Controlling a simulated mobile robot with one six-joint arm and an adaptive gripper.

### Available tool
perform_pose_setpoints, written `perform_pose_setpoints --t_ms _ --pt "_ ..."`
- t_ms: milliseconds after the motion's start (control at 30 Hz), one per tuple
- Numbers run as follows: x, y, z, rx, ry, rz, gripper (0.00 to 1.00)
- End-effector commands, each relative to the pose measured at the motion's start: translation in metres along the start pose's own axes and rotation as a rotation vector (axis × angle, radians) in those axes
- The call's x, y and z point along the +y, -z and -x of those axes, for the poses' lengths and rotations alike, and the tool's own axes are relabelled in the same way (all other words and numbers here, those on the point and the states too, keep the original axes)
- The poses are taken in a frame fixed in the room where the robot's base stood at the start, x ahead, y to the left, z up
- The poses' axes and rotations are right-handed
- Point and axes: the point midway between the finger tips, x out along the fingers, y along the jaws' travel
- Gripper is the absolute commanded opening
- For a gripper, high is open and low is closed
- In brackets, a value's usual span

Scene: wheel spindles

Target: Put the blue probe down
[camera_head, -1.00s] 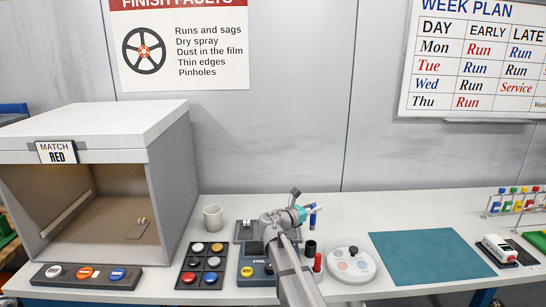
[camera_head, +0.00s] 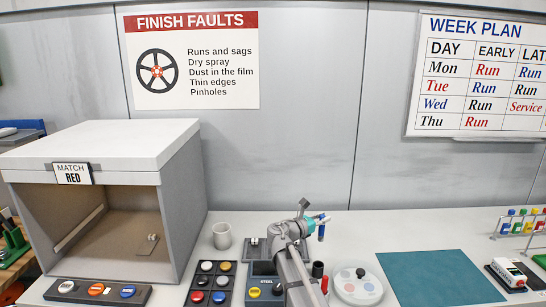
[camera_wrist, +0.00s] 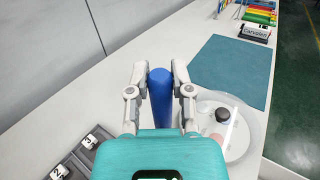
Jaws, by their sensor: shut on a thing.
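The blue probe (camera_wrist: 160,97) stands between the two fingers of my gripper (camera_wrist: 160,82) in the wrist view, and the fingers are shut on it. In the head view a small blue part of the probe (camera_head: 321,232) shows just right of my gripper (camera_head: 318,220), above the table. My arm hides much of the gripper there. The lower end of the probe is hidden behind the gripper body in the wrist view.
A white round dish (camera_head: 372,290), a dark cup (camera_head: 318,269) and a teal mat (camera_head: 440,278) lie right of my arm. A grey device marked STEEL (camera_head: 262,283), a tray of coloured caps (camera_head: 210,284) and a white mug (camera_head: 221,236) lie left. A light booth (camera_head: 185,190) stands further left.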

Motion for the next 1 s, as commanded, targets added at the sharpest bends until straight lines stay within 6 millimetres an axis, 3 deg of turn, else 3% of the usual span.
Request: perform_pose_setpoints --t_ms 600,1000 --pt "0.0 0.054 0.0 0.0 0.0 0.0 0.0" --pt "0.0 0.061 0.0 0.0 0.0 0.0 0.0"
